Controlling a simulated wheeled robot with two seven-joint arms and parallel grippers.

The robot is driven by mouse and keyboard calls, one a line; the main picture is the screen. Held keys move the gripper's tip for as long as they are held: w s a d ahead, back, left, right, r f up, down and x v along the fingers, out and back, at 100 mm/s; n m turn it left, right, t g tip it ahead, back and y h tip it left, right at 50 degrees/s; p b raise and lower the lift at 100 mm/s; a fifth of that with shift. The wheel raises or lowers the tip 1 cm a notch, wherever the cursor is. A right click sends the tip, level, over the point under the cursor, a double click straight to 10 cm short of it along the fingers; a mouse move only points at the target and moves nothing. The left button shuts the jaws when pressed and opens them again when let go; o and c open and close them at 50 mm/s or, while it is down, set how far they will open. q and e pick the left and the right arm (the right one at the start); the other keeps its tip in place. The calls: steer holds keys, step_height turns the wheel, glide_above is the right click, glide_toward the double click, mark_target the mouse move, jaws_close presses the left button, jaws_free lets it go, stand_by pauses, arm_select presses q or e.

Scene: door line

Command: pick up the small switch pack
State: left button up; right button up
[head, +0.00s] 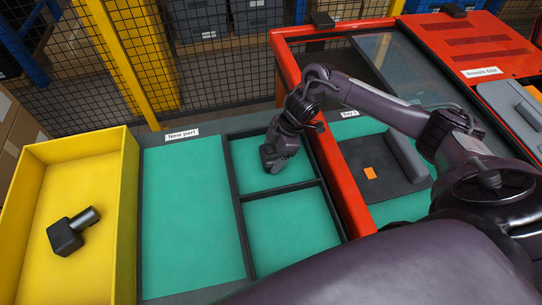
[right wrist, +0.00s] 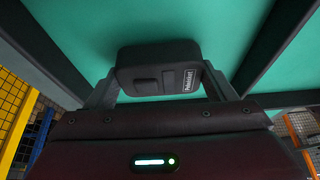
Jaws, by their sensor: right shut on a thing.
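The small switch pack (right wrist: 158,68) is a dark grey block with rounded edges and a small white label on its right side in the right wrist view. My right gripper (right wrist: 160,82) is shut on it, with one finger on each side. In the head view my right gripper (head: 270,158) points down over the upper green compartment (head: 245,181) of the divided tray. The pack is hard to tell apart from the dark gripper there. Whether it touches the green floor I cannot tell. My left gripper is not in view.
A green surface labelled "New part" (head: 185,215) lies beside the tray. A red frame (head: 333,185) rises right of the tray, with a dark plate (head: 380,185) and orange square (head: 369,173) beyond.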

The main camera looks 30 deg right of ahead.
steer(key=shift+r, duration=0.15)
step_height(320, 180, up, 7)
steer(key=shift+w+f+b, duration=0.1)
steer(key=shift+w+b, duration=0.05)
steer(key=shift+b, duration=0.15)
step_height(320, 180, up, 12)
steer(key=p, duration=0.3)
step_height(320, 180, up, 4)
steer(key=p, duration=0.4)
glide_above(273, 153)
